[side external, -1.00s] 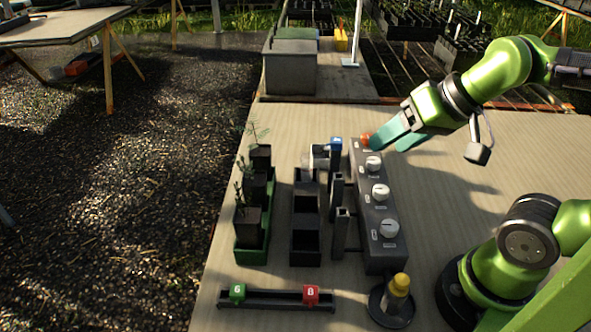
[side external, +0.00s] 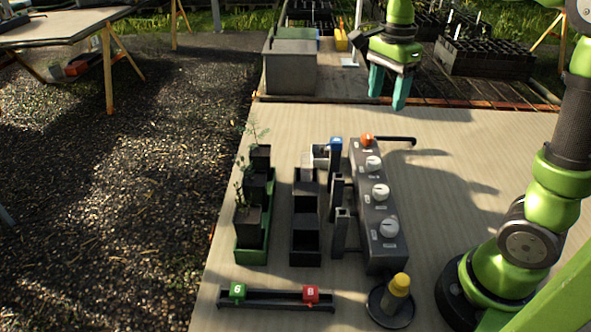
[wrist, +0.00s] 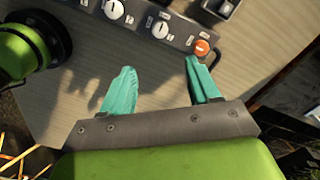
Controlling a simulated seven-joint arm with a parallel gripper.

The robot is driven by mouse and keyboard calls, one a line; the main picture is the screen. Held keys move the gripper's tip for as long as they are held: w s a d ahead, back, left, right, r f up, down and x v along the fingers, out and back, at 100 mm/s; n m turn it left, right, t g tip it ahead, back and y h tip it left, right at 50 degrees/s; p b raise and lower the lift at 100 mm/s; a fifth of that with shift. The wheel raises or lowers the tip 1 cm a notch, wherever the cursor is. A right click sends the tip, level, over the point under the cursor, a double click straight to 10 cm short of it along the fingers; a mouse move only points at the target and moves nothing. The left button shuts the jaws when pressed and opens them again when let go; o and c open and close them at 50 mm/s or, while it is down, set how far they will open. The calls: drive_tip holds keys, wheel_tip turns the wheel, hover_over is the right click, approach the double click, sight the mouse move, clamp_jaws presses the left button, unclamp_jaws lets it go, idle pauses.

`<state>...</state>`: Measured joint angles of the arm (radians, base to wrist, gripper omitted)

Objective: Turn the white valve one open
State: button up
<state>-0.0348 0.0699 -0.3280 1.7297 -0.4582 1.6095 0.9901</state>
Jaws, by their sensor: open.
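A grey valve panel (side external: 379,253) lies lengthwise on the table. Three round white knobs sit along it: a near one (side external: 389,228), a middle one (side external: 380,192) and a far one (side external: 373,163). An orange knob (side external: 366,139) is at the far end, with a black bar (side external: 400,140) reaching right from there. Their labels are too small to read. In the wrist view the orange knob (wrist: 202,47) and a white knob (wrist: 160,29) lie beyond the fingertips. My gripper (side external: 388,95) is open and empty, raised above the table's far part, apart from every knob.
Left of the panel stand dark posts, one with a blue top (side external: 336,144), black pots and a green tray (side external: 252,258) with seedlings. The table right of the panel is clear.

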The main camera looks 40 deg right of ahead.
sight(374, 160)
wheel_tip(374, 160, down, 17)
drive_tip(key=shift+r, duration=0.1)
idle(0.3)
drive_tip(key=shift+c, duration=0.2)
drive_tip(key=c, duration=1)
